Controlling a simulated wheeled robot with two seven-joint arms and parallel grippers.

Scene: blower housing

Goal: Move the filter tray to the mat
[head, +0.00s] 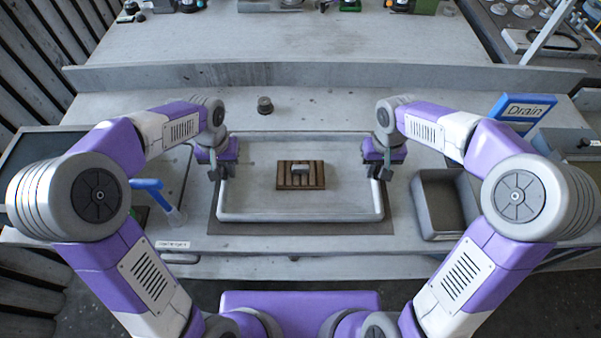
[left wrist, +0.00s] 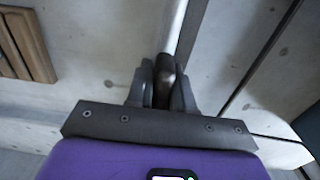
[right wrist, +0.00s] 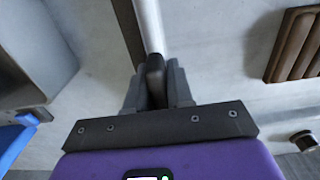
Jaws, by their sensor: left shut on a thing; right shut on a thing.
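The filter tray (head: 300,217) is a wide, shallow rectangular tray with a pale rounded rim, in the middle of the head view. A darker grey mat (head: 300,228) shows beneath it and around its front and sides. I cannot tell whether the tray touches the mat or is held just above it. My left gripper (head: 216,172) is shut on the tray's left side; its fingers (left wrist: 163,85) close around a dark grip there. My right gripper (head: 384,170) is shut on the right side, its fingers (right wrist: 155,85) around a similar dark grip.
A brown slatted block (head: 285,183) with a small grey piece (head: 301,169) lies inside the tray's outline. A blue-handled tool (head: 150,185) is left. A dark knob (head: 265,105) stands behind.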

